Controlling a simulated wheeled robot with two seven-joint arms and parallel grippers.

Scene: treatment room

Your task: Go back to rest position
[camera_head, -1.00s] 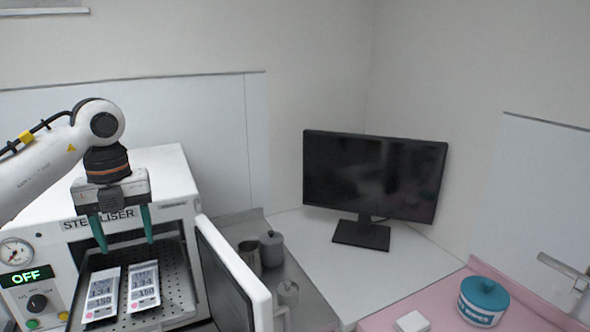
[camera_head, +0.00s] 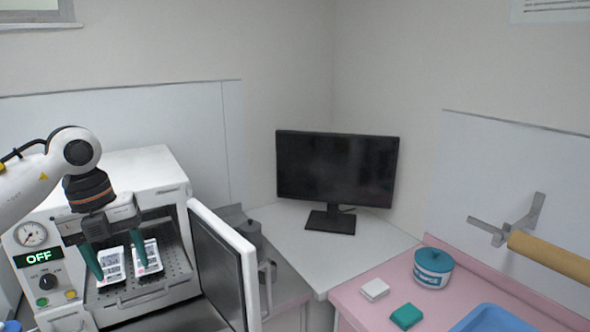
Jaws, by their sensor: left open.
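My left gripper (camera_head: 118,262), with green fingers, is open in front of the steriliser's mouth, its fingers pointing down. The white steriliser (camera_head: 145,175) stands at the left with its door (camera_head: 221,262) swung open to the right and its display reading OFF. Two printed pouches lie on the perforated tray (camera_head: 178,268): the left pouch (camera_head: 110,268) and the right pouch (camera_head: 147,257). The fingers overlap the pouches in the picture; I cannot tell whether they touch. My right gripper is not in view.
A black monitor (camera_head: 337,168) stands on the white corner counter (camera_head: 385,232). A pink counter (camera_head: 345,298) holds a teal-lidded tub (camera_head: 433,268), a white block (camera_head: 375,289), a green block (camera_head: 406,316) and a blue tray (camera_head: 490,318). Metal canisters stand behind the open door.

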